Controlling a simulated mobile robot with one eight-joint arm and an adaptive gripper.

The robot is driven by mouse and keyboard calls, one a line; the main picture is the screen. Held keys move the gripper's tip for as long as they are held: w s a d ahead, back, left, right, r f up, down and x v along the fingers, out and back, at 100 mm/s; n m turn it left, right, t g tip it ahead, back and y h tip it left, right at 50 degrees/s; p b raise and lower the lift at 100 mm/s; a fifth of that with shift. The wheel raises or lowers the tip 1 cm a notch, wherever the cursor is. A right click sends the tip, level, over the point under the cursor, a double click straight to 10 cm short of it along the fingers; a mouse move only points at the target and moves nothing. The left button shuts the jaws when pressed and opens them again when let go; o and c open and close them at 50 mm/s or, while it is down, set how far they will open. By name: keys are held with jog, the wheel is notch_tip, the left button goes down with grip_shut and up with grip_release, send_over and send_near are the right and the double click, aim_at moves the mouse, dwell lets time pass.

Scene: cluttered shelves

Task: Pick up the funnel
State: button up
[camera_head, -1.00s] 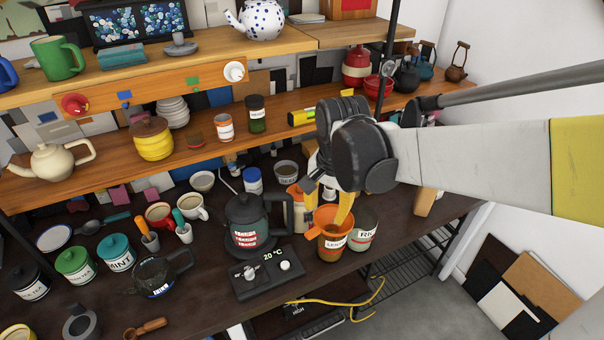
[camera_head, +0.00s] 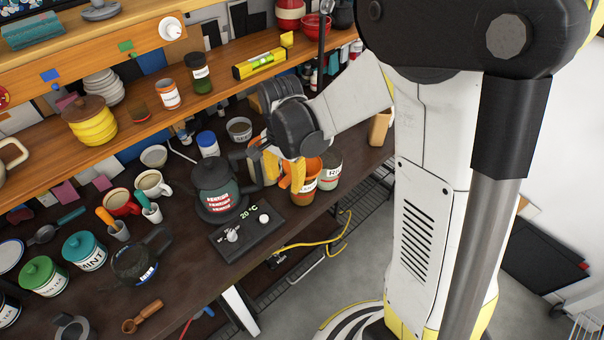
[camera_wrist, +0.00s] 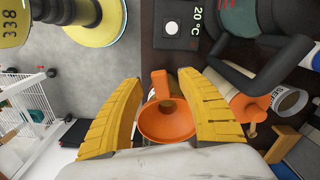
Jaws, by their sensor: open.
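The orange funnel (camera_head: 313,168) sits on top of a labelled orange-brown jar (camera_head: 303,197) on the dark counter. In the wrist view the funnel (camera_wrist: 167,122) shows its wide mouth toward the camera. My gripper (camera_head: 285,174) is above the counter at the funnel, its yellow fingers pointing down. In the wrist view my gripper (camera_wrist: 160,80) is open, with one finger on each side of the funnel. I cannot tell whether either finger touches it. My fingers hide part of the funnel in the head view.
A white jar (camera_head: 328,170) stands close to the right of the funnel. A dark kettle (camera_head: 218,187) and a black scale (camera_head: 246,232) are to the left. A wooden shelf (camera_head: 150,128) runs behind. A yellow cable (camera_head: 335,238) hangs at the counter's front edge.

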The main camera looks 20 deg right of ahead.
jog(key=shift+f, duration=0.75)
grip_shut()
jog(key=shift+r, duration=0.1)
